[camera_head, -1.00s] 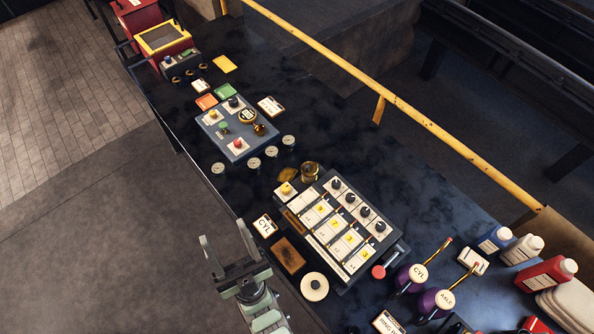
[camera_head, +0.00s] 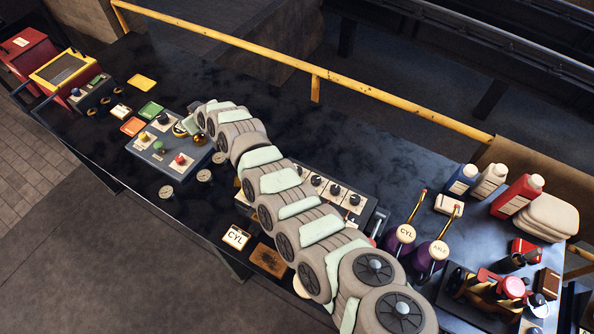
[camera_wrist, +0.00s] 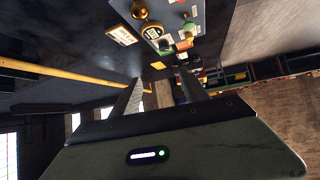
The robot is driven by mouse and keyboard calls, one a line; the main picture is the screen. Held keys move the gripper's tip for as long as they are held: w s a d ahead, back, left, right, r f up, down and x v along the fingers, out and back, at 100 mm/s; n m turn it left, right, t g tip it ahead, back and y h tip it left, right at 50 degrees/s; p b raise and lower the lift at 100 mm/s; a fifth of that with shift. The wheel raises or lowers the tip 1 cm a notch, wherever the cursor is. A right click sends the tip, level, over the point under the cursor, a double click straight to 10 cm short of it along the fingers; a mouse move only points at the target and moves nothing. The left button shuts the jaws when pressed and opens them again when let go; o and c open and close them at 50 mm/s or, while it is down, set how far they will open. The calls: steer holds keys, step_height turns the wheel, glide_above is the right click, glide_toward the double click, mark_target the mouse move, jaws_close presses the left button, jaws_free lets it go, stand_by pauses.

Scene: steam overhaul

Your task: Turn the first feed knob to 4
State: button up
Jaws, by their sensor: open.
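The feed panel (camera_head: 372,212) is a dark box with a row of black knobs, partly covered by my arm in the head view. The knob at the left end of the visible row (camera_head: 297,170) sits just right of my arm; which one counts as first is not labelled legibly.
The blue-grey control box (camera_head: 154,161) has yellow and red buttons; it also shows in the wrist view (camera_wrist: 212,22). Round gauges and a CYL card (camera_head: 235,237) lie nearby. Purple oil cans (camera_head: 430,255) and bottles (camera_head: 519,195) stand right. A yellow rail (camera_head: 395,101) runs behind the bench.

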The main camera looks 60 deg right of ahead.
steer(key=s+d+f+n+g+y+b, duration=0.1)
steer(key=s+d+f+g, duration=0.15)
steer(key=s, duration=0.65)
steer(key=s+d+f+n+g+y+b, duration=0.1)
steer(key=s+d+g, duration=0.25)
steer(key=s, duration=0.65)
steer(key=g+y, duration=0.1)
steer(key=g, duration=0.3)
glide_toward(298, 170)
step_height(298, 170, down, 7)
steer(key=shift+w+d+f, duration=0.1)
steer(key=shift+w+f, duration=0.05)
steer(key=shift+f, duration=0.8)
steer(key=shift+d, duration=0.1)
jaws_close()
